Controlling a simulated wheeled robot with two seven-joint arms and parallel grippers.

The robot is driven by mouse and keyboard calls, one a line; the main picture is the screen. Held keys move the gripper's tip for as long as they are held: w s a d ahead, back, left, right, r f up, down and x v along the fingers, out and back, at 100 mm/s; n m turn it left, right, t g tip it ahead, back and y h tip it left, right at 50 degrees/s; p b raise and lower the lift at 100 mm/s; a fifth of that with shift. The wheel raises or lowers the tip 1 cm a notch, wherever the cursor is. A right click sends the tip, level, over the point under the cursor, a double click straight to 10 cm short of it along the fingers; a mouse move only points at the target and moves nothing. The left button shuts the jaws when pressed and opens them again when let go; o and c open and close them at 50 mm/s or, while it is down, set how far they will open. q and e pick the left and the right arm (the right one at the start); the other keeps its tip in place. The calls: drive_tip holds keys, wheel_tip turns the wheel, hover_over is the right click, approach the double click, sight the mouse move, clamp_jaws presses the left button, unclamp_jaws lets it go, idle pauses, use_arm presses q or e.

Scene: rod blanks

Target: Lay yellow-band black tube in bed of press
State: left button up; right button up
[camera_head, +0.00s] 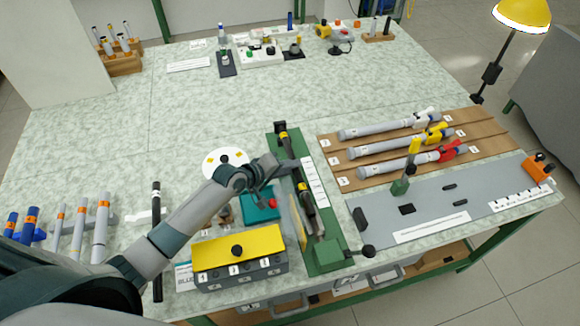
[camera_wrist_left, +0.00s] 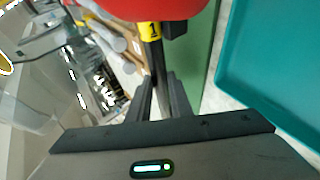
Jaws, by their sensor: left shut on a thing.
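My left gripper (camera_head: 288,166) reaches over the long green press (camera_head: 329,258) and is shut on the black tube (camera_head: 287,147). In the left wrist view, the black tube (camera_wrist_left: 157,75) runs between the fingertips (camera_wrist_left: 162,98), with a yellow band (camera_wrist_left: 149,30) marked 1 just beyond them. In the head view the tube lies along the press, with yellow showing near its far end. A second yellow mark and dark length (camera_head: 306,200) show nearer; I cannot tell whether they are the same tube. The gripper hides part of the bed, so contact is unclear.
A yellow-topped box (camera_head: 238,250) and a teal tray (camera_head: 262,210) stand left of the press. A black-knobbed lever (camera_head: 367,251) sticks out at its near right. Grey tubes lie on a brown rack (camera_head: 330,155) to the right.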

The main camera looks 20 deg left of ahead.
use_arm(q)
drive_tip(key=shift+f, duration=0.15)
drive_tip(key=o, duration=0.9)
drive_tip(key=shift+s, duration=0.1)
drive_tip(key=shift+s+f, duration=0.15)
drive_tip(key=b+v, duration=0.1)
drive_tip(key=v, duration=0.7)
drive_tip(key=b+v, duration=0.1)
drive_tip(key=v, duration=0.8)
drive_tip(key=shift+a+r+b, duration=0.1)
drive_tip(key=shift+r+b, duration=0.2)
drive_tip(key=shift+r, duration=0.05)
